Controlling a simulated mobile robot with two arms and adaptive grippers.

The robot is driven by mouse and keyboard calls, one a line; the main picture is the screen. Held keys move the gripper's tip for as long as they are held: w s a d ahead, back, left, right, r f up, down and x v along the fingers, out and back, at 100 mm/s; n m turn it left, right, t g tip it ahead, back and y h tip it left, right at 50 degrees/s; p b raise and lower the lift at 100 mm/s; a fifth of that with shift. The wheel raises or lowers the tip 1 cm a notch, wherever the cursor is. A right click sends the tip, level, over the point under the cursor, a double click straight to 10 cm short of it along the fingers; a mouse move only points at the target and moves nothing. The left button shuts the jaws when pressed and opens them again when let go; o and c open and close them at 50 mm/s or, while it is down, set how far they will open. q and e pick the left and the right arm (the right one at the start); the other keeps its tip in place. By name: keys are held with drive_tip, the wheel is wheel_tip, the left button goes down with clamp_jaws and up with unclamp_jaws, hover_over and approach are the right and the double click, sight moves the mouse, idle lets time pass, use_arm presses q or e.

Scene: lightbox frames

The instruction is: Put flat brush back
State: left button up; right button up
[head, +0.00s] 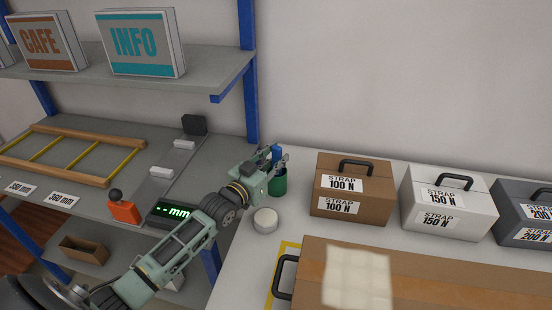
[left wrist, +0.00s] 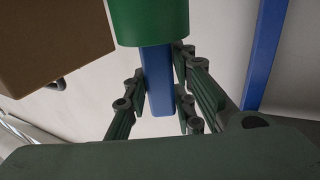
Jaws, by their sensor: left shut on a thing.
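The flat brush shows as a blue handle (head: 276,152) at the green cup (head: 279,184) on the light table. My left gripper (head: 275,161) is just above the cup's rim and shut on the handle. In the left wrist view, which looks turned over, the blue handle (left wrist: 158,95) stands between the fingers of my left gripper (left wrist: 159,78). The handle meets the edge of the green cup (left wrist: 150,22) there. The brush's other end is hidden at the cup, so I cannot tell how deep it sits. My right gripper is not in view.
A white round object (head: 265,221) stands in front of the cup. A brown strap case (head: 352,192) and a white strap case (head: 445,203) stand to the right. A large brown carton (head: 430,275) fills the front. A blue shelf post (head: 249,95) rises at left.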

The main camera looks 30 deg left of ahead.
use_arm(q)
drive_tip(key=shift+f, duration=0.15)
drive_tip(key=o, duration=1)
drive_tip(key=shift+r, duration=0.2)
drive_tip(key=shift+s+a+b, duration=0.25)
drive_tip(key=shift+s, duration=1.75)
drive_tip(key=shift+s+a+b, duration=0.2)
drive_tip(key=shift+s+a, duration=0.1)
drive_tip(key=shift+s, duration=1.65)
drive_tip(key=shift+s+a+b, duration=0.25)
drive_tip(key=shift+s, duration=1.75)
